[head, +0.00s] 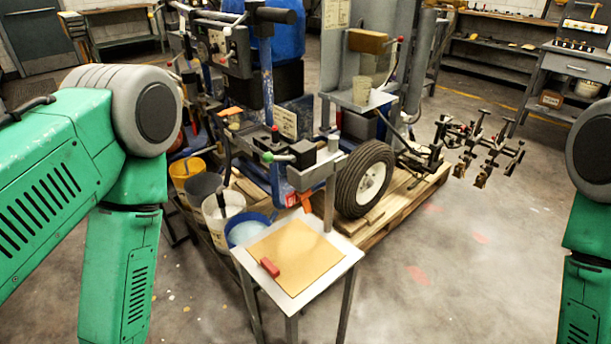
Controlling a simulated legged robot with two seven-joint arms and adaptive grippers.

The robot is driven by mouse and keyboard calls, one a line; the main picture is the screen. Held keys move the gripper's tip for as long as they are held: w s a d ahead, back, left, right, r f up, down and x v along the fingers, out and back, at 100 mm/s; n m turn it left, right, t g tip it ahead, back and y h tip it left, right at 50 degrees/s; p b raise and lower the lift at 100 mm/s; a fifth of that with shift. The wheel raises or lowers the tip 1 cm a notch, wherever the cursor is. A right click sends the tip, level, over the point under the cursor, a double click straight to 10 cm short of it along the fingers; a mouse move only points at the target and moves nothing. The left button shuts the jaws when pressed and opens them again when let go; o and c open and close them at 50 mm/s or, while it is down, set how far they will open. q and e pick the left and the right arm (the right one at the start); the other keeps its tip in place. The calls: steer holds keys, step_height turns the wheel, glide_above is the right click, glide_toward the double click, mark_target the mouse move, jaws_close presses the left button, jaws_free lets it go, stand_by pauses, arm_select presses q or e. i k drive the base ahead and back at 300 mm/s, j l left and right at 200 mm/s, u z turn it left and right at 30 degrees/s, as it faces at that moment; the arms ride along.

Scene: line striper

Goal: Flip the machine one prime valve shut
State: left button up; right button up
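The line striper (265,85), a blue and black wheeled machine, stands on a wooden pallet (400,197). Several small levers show on it. One has a green tip (268,157) and sits near a red knob (275,128) at the front. An orange handle (230,111) is to their left. A red-tipped lever (400,39) is at the upper right. I cannot tell which of these is the machine one prime valve, or its position. My green arms come in at the left and right edges. Both grippers are out of view, below the picture.
A small table (340,262) with a tan board and a red block (269,267) stands in front of the machine. Several buckets (222,212) stand at its left. A black wheel (365,180) is behind the table.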

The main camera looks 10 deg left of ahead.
mark_target(193, 123)
steer(key=i+j, duration=0.1)
steer(key=j, duration=0.3)
steer(key=i+j, duration=0.1)
steer(key=j, duration=0.25)
steer(key=i+j+u, duration=0.1)
steer(key=j, duration=0.3)
steer(key=i+j, duration=0.15)
steer(key=j, duration=0.25)
